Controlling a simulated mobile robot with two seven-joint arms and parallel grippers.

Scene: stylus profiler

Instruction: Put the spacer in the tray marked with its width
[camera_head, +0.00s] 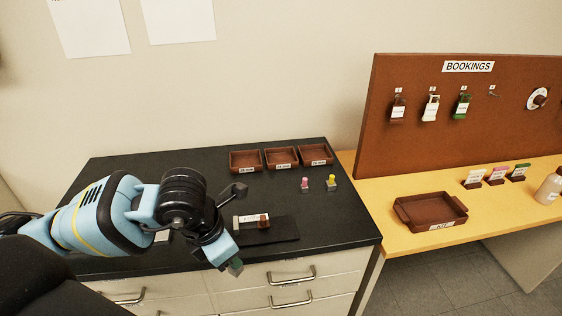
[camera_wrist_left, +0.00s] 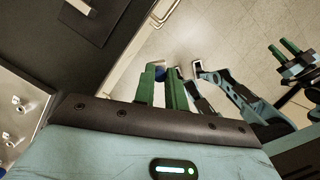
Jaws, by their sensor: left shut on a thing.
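My left gripper (camera_head: 232,266) has its green fingertips past the front edge of the black bench, above the drawers. In the left wrist view its fingers (camera_wrist_left: 162,88) are closed on a small blue thing (camera_wrist_left: 160,74), mostly hidden between them; I cannot tell for sure that it is the spacer. Three brown trays (camera_head: 245,169), (camera_head: 281,166), (camera_head: 315,163) with white labels stand in a row at the back of the bench; the labels are too small to read surely. My right gripper (camera_wrist_left: 285,50) shows in the left wrist view, its two green fingers apart and empty.
A black device (camera_head: 275,236) with a white label and a brown knob lies just behind my left gripper. Small pink (camera_head: 305,184) and yellow (camera_head: 331,183) topped pieces stand before the trays. A larger brown tray (camera_head: 432,222) is on the yellow table, under the BOOKINGS board (camera_head: 450,100).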

